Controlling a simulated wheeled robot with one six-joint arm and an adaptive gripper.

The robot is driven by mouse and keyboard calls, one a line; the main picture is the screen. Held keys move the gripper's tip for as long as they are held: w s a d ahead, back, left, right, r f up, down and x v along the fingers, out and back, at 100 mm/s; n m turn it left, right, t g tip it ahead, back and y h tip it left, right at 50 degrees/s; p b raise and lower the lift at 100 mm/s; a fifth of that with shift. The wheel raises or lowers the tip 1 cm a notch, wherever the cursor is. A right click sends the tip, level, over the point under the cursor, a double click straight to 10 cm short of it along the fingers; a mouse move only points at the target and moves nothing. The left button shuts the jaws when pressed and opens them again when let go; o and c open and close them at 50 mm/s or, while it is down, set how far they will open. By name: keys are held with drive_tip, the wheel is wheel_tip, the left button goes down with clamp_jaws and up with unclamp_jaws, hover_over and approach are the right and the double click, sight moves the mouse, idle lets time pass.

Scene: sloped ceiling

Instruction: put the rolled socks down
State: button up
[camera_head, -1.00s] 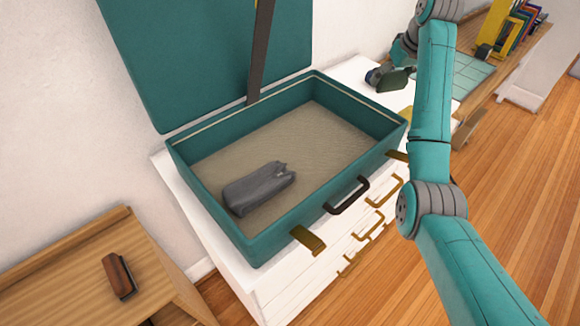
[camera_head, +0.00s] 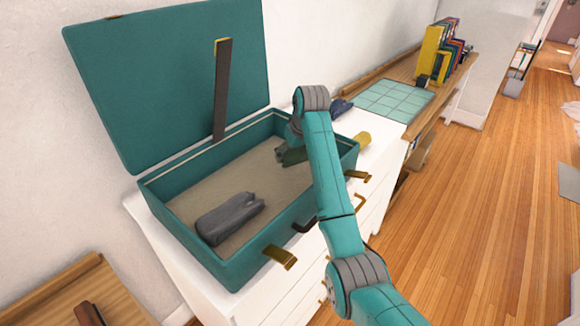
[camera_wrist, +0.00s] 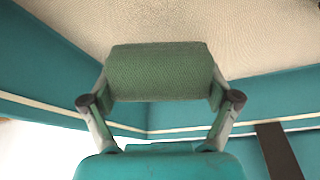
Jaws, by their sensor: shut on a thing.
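The rolled socks (camera_wrist: 160,70) are a green ribbed roll, held crosswise between the two fingers of my gripper (camera_wrist: 161,90) in the wrist view. In the head view the green roll (camera_head: 293,157) shows partly behind my arm, over the right part of the open teal suitcase (camera_head: 160,188). The wrist view shows the suitcase's beige lining (camera_wrist: 265,35) and teal walls beyond the roll. I cannot tell whether the roll touches the lining. My gripper is mostly hidden by the arm in the head view.
A grey folded garment (camera_head: 228,217) lies in the suitcase's left front part. The lid (camera_head: 150,80) stands open at the back, with a dark strap (camera_head: 222,90). A dark blue item (camera_head: 341,108) and a yellow roll (camera_head: 362,139) are on the white dresser to the right.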

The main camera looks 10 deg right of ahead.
sight(293, 164)
drive_tip(key=shift+f, duration=2.1)
drive_tip(key=shift+f, duration=0.15)
drive_tip(key=o, duration=0.9)
drive_tip(key=shift+c, duration=0.2)
drive_tip(key=v, duration=1.2)
drive_tip(key=shift+d, duration=0.1)
